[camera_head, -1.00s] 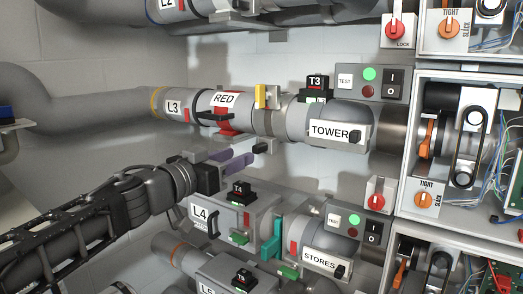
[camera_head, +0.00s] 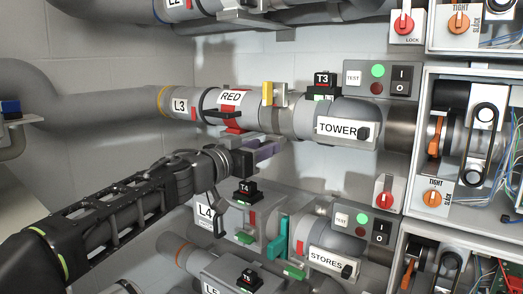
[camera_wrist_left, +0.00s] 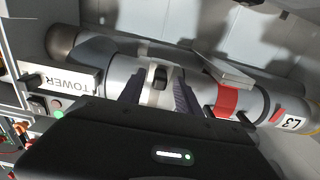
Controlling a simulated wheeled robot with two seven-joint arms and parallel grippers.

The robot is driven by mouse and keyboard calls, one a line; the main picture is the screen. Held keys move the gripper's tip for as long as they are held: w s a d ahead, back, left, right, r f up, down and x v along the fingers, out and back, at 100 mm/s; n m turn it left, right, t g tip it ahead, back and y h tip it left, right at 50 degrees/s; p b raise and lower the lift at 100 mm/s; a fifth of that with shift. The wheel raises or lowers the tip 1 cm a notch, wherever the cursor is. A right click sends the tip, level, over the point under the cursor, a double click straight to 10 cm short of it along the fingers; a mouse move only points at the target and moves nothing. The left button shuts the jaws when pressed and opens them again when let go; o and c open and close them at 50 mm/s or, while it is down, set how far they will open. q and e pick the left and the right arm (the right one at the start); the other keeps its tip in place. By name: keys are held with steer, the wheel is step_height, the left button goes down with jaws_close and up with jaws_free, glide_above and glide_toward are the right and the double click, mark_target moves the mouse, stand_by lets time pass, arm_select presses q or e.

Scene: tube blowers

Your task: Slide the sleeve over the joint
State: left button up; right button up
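The grey L3 pipe (camera_head: 180,104) runs to the TOWER unit (camera_head: 342,130). It carries a red band (camera_head: 236,122) with a RED label (camera_head: 232,96) and a black handle beside it; this looks like the sleeve. To its right is a pale joint section with a yellow clip (camera_head: 268,94). My left gripper (camera_head: 262,150) is just below this section, its purple fingers partly hidden. In the left wrist view, its fingers (camera_wrist_left: 157,92) are spread, with the pale section and a black latch (camera_wrist_left: 157,77) showing between them. The red band (camera_wrist_left: 228,100) is beside them. Contact cannot be told. My right gripper is not in view.
The L4 pipe unit (camera_head: 205,212) with a T4 block (camera_head: 245,190) and a teal clip (camera_head: 278,238) lies just below my left gripper. Open cabinets with wiring (camera_head: 478,135) stand at the right. Bare wall shows behind the pipes.

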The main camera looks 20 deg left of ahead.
arm_select(q)
steer(key=shift+c, duration=0.6)
jaws_close()
stand_by(0.9)
